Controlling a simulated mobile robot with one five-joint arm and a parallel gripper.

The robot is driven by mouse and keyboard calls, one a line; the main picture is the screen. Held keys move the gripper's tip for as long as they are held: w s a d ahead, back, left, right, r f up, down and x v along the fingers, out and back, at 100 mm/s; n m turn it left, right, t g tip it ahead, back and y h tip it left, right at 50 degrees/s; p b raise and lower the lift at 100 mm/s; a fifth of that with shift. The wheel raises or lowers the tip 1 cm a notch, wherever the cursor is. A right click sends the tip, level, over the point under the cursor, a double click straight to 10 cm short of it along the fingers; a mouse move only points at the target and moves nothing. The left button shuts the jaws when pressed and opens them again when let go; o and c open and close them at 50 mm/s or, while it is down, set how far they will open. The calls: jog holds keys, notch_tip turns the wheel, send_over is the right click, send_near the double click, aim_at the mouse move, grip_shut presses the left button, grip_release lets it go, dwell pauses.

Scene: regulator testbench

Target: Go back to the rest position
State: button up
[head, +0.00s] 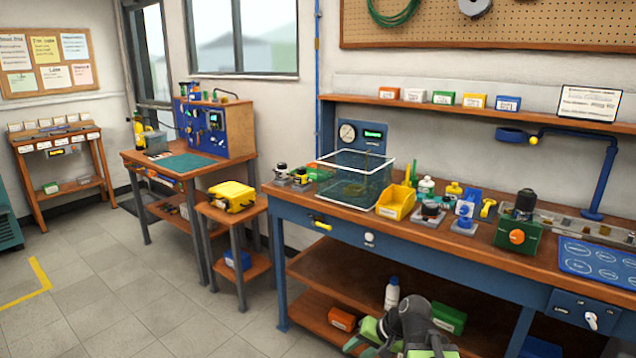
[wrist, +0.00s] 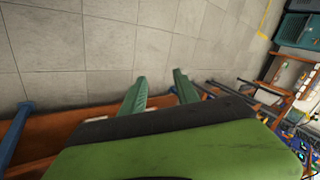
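My gripper shows in the wrist view (wrist: 159,76) with its two teal fingers spread apart.
The workbench top holds a clear tank (head: 355,185), a yellow bin (head: 396,203) and a green valve block (head: 517,237). Open floor (head: 130,280) lies to the left.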

jog(key=s+d+f+n+g+h, duration=0.3)
jog(key=s+d+f+h, duration=0.1)
jog(key=s+d+h, duration=0.25)
notch_tip(320, 180, up, 22)
jog(key=a+p, duration=0.1)
jog(key=p, duration=2)
jog(key=shift+s+a+y+p, duration=0.15)
jog(key=shift+s+y+p, duration=0.05)
jog(key=shift+y+p, duration=0.2)
